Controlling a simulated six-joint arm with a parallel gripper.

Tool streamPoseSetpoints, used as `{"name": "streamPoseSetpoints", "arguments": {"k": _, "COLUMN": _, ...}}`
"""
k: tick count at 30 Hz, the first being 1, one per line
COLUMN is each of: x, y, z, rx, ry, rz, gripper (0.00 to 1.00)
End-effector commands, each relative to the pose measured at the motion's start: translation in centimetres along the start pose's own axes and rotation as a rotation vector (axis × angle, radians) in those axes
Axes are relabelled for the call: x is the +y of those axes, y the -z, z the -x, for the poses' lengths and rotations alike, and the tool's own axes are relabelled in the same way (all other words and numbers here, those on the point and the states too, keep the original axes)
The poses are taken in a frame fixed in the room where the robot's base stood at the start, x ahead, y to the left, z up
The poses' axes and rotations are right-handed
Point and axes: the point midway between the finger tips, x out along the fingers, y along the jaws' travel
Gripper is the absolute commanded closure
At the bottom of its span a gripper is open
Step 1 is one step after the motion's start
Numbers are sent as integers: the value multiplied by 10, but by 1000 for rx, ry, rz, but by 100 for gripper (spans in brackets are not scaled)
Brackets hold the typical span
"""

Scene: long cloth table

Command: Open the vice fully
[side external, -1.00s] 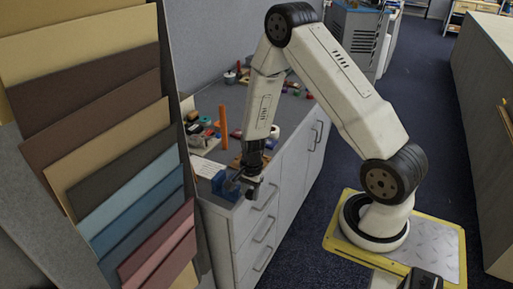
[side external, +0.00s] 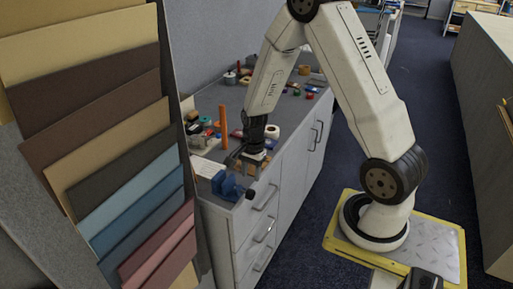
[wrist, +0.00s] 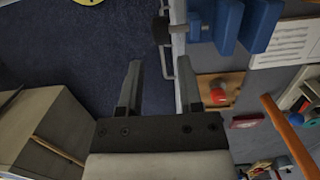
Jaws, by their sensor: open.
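The blue vice (side external: 225,186) sits at the near corner of the grey cabinet top. Its dark handle end (side external: 249,195) sticks out past the front edge. In the wrist view the vice (wrist: 262,25) is at the top right, with two blue blocks side by side and a narrow gap between them. Its dark screw and handle (wrist: 163,30) point left over the edge. My gripper (side external: 250,164) is apart from the vice, behind it along the cabinet's front edge. In the wrist view my gripper (wrist: 158,70) is open with nothing between its fingers.
A white paper (side external: 207,167) lies behind the vice. An orange upright post (side external: 223,126) and a wooden block with a red piece (wrist: 220,91) are near my gripper. Several small items lie farther back. Open floor is on the right.

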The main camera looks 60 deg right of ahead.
Motion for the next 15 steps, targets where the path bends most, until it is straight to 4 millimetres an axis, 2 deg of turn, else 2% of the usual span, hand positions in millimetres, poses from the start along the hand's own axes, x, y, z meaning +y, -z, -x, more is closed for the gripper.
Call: {"name": "streamPoseSetpoints", "arguments": {"k": 15, "x": 2, "y": 6, "z": -2, "rx": -46, "ry": -15, "rz": -8, "gripper": 54}}
